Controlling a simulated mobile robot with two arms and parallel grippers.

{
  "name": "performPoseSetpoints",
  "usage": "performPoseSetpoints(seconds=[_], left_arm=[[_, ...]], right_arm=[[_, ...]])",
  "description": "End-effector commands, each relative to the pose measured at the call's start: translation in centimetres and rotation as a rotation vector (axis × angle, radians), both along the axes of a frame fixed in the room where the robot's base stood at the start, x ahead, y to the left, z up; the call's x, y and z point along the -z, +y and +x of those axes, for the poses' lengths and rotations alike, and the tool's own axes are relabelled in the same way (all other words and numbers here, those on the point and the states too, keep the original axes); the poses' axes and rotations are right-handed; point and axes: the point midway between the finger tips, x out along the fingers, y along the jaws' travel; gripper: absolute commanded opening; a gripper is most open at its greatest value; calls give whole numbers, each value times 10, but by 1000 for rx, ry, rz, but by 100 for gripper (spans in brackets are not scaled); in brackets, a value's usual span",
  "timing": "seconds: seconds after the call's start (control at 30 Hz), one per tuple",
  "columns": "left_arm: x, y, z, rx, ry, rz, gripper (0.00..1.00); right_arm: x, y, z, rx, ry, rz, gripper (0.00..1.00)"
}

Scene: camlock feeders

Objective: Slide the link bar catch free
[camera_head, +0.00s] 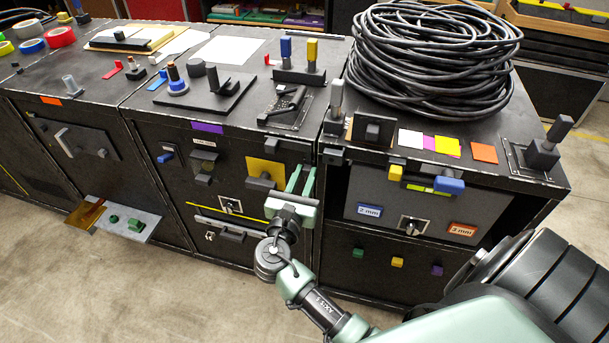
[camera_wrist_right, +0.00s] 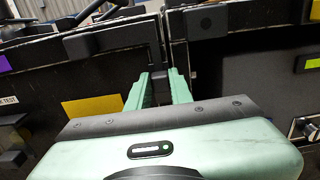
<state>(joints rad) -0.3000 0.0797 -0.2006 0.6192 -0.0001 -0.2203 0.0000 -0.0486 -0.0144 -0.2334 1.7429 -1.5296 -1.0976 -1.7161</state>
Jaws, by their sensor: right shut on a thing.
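My right gripper (camera_head: 301,172) reaches the right edge of the middle cabinet's front, near the seam with the right cabinet. Its two green fingers also show in the right wrist view (camera_wrist_right: 161,78), close together and pointing at the cabinet front. They are shut on a small dark part there, which I take to be the link bar catch. The catch is nearly hidden between the fingers, black against black, so its exact position is not clear. A small black block (camera_head: 333,156) sits at the seam just right of the fingertips. My left gripper is not in view.
A yellow plate (camera_head: 266,171) with a black knob is just left of the fingers. A black lever on a plate (camera_head: 287,106) lies on top above them. A large cable coil (camera_head: 430,60) stands on the right cabinet.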

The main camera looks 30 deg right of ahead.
Motion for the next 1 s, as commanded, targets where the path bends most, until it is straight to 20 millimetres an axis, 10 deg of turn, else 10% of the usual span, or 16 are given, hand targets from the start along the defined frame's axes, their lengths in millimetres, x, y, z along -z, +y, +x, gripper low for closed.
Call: performPoseSetpoints(seconds=[1.0], left_arm=[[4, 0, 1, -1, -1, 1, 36]], right_arm=[[10, 0, 0, 0, 3, -1, 0]])
